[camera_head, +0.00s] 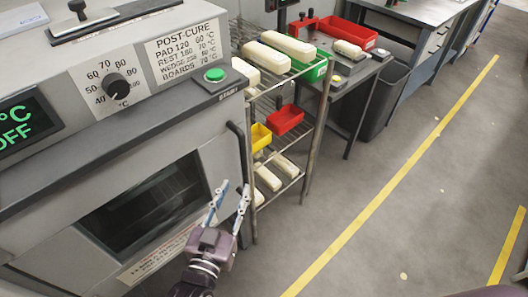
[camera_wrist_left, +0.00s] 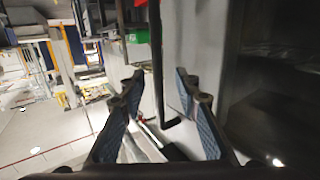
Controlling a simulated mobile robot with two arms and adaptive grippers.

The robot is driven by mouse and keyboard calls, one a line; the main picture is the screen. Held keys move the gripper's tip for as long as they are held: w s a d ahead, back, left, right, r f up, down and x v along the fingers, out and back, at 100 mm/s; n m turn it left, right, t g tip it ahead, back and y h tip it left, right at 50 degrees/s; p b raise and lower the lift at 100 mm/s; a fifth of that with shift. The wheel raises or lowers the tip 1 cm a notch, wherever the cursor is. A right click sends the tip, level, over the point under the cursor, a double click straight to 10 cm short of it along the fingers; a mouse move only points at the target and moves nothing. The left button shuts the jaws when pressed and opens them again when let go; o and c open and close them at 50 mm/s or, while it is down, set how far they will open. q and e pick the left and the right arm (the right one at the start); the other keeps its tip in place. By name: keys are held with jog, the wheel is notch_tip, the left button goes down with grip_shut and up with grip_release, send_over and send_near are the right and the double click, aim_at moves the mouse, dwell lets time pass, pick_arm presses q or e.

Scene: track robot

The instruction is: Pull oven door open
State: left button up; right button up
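The grey oven's door (camera_head: 215,165) with its dark window looks shut. Its black upright bar handle (camera_head: 240,150) runs down the door's right edge. My left gripper (camera_head: 234,190) is at the lower end of this handle, fingers pointing up in the head view. In the left wrist view the gripper's fingers (camera_wrist_left: 160,85) are spread apart, and the handle (camera_wrist_left: 157,55) shows between them with its bent lower end. I see no finger clearly touching the handle. My right gripper is not in view.
A wire rack (camera_head: 312,130) with pale blocks, a red bin (camera_head: 285,121) and a yellow bin (camera_head: 261,137) stands just right of the oven. A green start button (camera_head: 214,74) sits above the door. Grey floor (camera_head: 340,215) with yellow lines is clear at right.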

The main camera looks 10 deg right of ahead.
aim_at(243, 162)
pick_arm(q)
jog(key=shift+t, duration=0.4)
jog(key=w+d+r, duration=0.1)
jog(key=w, duration=0.1)
jog(key=w+d+r+p, duration=0.1)
jog(key=w, duration=0.2)
jog(key=w+d+r, duration=0.1)
jog(key=w+r, duration=0.1)
jog(key=shift+w+d+r, duration=0.1)
jog(key=shift+w, duration=0.1)
grip_shut()
